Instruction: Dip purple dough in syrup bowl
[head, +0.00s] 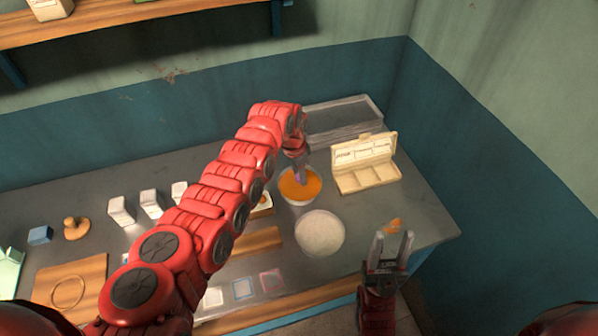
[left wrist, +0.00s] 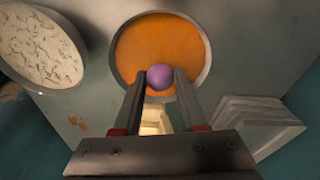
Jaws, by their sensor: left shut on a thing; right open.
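A purple dough ball (left wrist: 160,77) is held between the fingertips of my left gripper (left wrist: 160,84), which is shut on it. In the left wrist view the ball shows over the orange syrup in the syrup bowl (left wrist: 206,58); I cannot tell whether it touches the syrup. In the head view the syrup bowl (head: 302,198) stands on the counter, with my left gripper (head: 298,174) pointing down over its back edge and a bit of purple at its tip. My right gripper (head: 390,246) is open and empty near the counter's front right edge.
A bowl of white speckled contents (head: 320,232) stands just in front of the syrup bowl. A cream compartment box (head: 365,181) with its lid up is to the right. A grey tray (head: 342,122) lies behind. Orange spots (head: 394,225) mark the counter near my right gripper.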

